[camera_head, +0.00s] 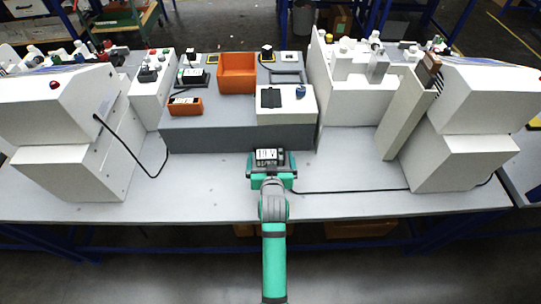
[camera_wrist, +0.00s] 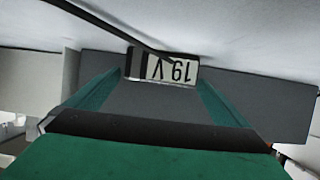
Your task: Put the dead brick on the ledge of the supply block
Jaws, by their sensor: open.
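A brick with a white label reading 19 V (camera_head: 267,156) is at my gripper (camera_head: 270,168), just in front of the grey supply block (camera_head: 230,136). In the wrist view the same brick (camera_wrist: 172,68) shows its label upside down, between and beyond the fingertips of my gripper (camera_wrist: 160,78). The jaws are open on either side of it; I cannot tell whether they touch it. A black cable (camera_wrist: 115,32) crosses close to it. An orange brick (camera_head: 185,106) and a black brick with a white label (camera_head: 193,76) lie on the block's left top. No mark shows which brick is dead.
The block also carries an orange bin (camera_head: 237,86) and a white box (camera_head: 300,104). White machines stand left (camera_head: 62,105) and right (camera_head: 485,95). A black cable (camera_head: 350,191) runs along the table to the right machine. The front table strip (camera_head: 200,200) is mostly clear.

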